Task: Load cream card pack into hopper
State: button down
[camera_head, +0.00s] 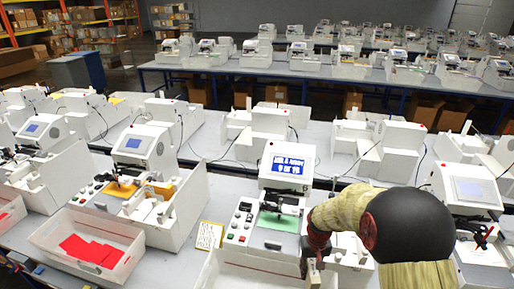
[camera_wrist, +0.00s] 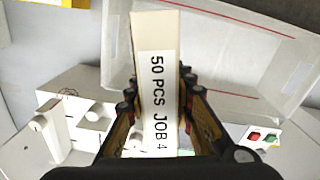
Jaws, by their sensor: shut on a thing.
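My gripper (camera_wrist: 158,95) is shut on the cream card pack (camera_wrist: 146,35), with one finger on each side. The pack has a white label reading "50 PCS JOB 4" and points away from the wrist. In the head view, my gripper (camera_head: 313,270) and a small part of the pack show at the bottom, in front of the middle plotter (camera_head: 285,180). The pack is held above the machine's front area. A white block with a round knob (camera_wrist: 40,124) stands left of the pack in the wrist view; I cannot tell for certain whether it is the hopper.
A pale bin with a red line (camera_wrist: 235,50) lies beside the pack in the wrist view. Red and green buttons (camera_wrist: 262,136) are at lower right. In the head view, a bin with red cards (camera_head: 70,238) stands left, and neighbouring plotters (camera_head: 465,190) crowd the table.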

notch_tip(320, 180, down, 19)
jog(key=b, duration=1.8)
jog(key=shift+s+d+f+b, duration=0.15)
jog(key=shift+f+b, duration=0.05)
jog(key=shift+b, duration=0.1)
